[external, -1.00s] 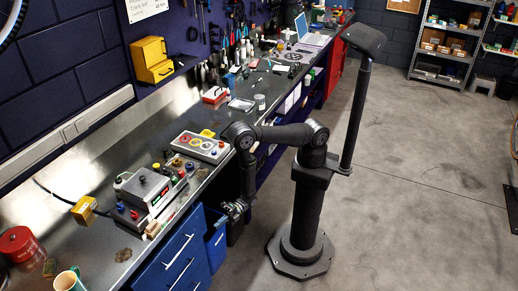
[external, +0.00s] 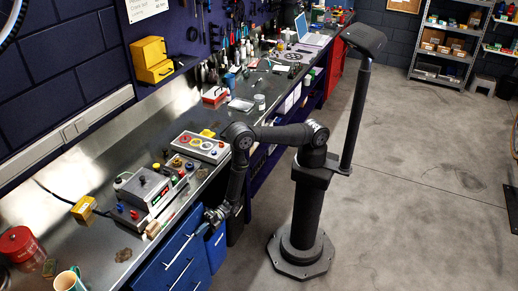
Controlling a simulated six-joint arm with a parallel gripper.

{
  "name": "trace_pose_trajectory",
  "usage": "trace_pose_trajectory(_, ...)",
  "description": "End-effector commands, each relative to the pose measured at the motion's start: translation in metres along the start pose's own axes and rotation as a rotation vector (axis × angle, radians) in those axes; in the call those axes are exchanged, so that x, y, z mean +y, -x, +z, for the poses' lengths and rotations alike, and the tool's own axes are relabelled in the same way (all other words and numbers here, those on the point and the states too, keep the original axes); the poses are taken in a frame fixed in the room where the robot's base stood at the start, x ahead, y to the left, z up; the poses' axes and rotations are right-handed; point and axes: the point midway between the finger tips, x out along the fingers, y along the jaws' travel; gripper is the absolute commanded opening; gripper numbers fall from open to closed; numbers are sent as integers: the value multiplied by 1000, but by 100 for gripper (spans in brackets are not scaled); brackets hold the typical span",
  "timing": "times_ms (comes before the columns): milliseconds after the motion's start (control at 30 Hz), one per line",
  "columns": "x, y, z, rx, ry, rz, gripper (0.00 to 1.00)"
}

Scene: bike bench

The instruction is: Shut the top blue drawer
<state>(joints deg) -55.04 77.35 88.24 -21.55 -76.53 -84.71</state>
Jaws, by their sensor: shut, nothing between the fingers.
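The blue drawer unit (external: 168,262) is under the front edge of the workbench, at the bottom left of centre. Its upper drawer front (external: 172,248) carries a long pale bar handle, with another handle below it. How far the top drawer stands out is hard to tell from this angle. My gripper (external: 211,216) is shut and empty. It is at the upper right end of the drawer front, close to the bench edge. Whether it touches the drawer or its handle cannot be told.
A blue bin-like box (external: 216,246) hangs right of the drawers, just below my gripper.

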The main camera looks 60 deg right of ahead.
Motion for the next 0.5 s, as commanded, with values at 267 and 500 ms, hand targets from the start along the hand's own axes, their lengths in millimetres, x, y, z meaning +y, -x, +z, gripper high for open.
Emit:
trace_pose_trajectory(267, 0, -5, 20, -4, 0, 3, 0)
trace_pose_trajectory(500, 0, -12, 47, -2, 1, 1, 0)
